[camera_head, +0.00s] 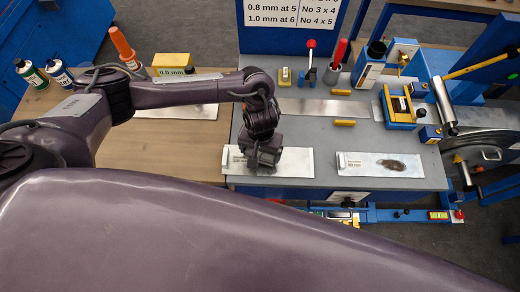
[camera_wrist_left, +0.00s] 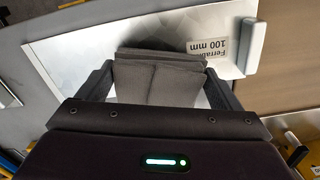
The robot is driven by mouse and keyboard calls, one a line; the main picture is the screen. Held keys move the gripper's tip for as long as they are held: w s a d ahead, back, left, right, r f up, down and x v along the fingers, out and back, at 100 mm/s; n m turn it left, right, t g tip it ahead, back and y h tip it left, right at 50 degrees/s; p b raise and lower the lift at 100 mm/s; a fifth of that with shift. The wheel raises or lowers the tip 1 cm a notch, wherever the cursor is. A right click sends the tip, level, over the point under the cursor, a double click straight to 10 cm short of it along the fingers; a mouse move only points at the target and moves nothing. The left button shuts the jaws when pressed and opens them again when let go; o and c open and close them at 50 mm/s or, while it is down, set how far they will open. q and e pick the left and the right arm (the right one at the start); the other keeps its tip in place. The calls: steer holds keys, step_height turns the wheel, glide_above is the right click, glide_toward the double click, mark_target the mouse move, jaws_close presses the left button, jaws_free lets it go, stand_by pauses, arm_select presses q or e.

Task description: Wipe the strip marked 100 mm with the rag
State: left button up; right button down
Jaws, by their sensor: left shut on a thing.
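The strip marked 100 mm (camera_wrist_left: 75,52) is a shiny metal plate. Its label (camera_wrist_left: 207,46) and a pale block at one end show in the left wrist view. In the head view the strip (camera_head: 298,164) lies at the front left of the grey bench top, partly hidden by my gripper. My left gripper (camera_head: 264,160) points down over it. In the left wrist view my left gripper (camera_wrist_left: 160,88) is shut on the folded grey-brown rag (camera_wrist_left: 150,82), which is over the strip. I cannot tell whether it touches. My right gripper is not in view.
Another metal strip (camera_head: 350,164) with a dark stain lies to the right on the bench. Yellow blocks, a blue-and-yellow fixture (camera_head: 400,106) and a red-handled tool (camera_head: 336,62) stand behind. A wooden bench top (camera_head: 150,150) adjoins on the left, with bottles (camera_head: 60,75) further back.

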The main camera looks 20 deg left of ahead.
arm_select(q)
steer(key=shift+f+b, duration=0.3)
steer(key=shift+f, duration=0.5)
steer(key=shift+w+d+r+p, duration=0.15)
steer(key=shift+d+p, duration=0.1)
steer(key=shift+d, duration=0.2)
steer(key=shift+w+d+p, duration=0.1)
steer(key=shift+d+p, duration=0.15)
steer(key=shift+d, duration=0.2)
steer(key=shift+w+d+p, duration=0.2)
steer(key=shift+d, duration=0.3)
steer(key=shift+w+d+p, duration=0.15)
steer(key=shift+d, duration=0.35)
steer(key=shift+s+p, duration=0.1)
steer(key=shift+p, duration=0.35)
steer(key=shift+s+a+p, duration=0.25)
steer(key=shift+a+p, duration=0.5)
steer(key=shift+a, duration=0.25)
steer(key=shift+s+a+p, duration=0.25)
steer(key=shift+a+p, duration=0.05)
steer(key=shift+a, duration=0.7)
steer(key=shift+d, duration=0.1)
